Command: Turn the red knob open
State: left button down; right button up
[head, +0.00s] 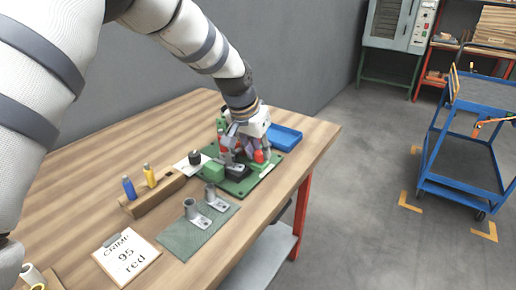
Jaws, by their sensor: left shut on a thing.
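The crimping device stands on a green base plate (240,184) near the right part of the wooden table. A small red knob (259,156) shows low at the right of the device. My left gripper (245,146) reaches down from above over the device. It is shut, and the red knob is right at its fingers, though the contact is partly hidden. Another red part (223,139) shows on the left side of the device. My right gripper is not in view.
A blue tray (286,138) lies behind the device. In front are a green mat (186,233) with metal lugs, a wooden holder (156,194) with blue and yellow pieces, and a clipboard (128,257) reading "CRIMP 95 red". A blue cart (462,189) stands apart on the right.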

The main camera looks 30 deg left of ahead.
pick_arm(q)
jog(key=n+y, duration=0.1)
jog(key=n, duration=0.3)
jog(key=shift+d+y, duration=0.1)
jog(key=shift+y, duration=0.3)
jog(key=shift+n+g+y, duration=0.3)
jog(key=shift+n+y, duration=0.2)
jog(key=shift+n, duration=1.4)
jog(key=c, duration=1.4)
grip_release()
jog(key=shift+o, duration=0.2)
jog(key=v, duration=1.2)
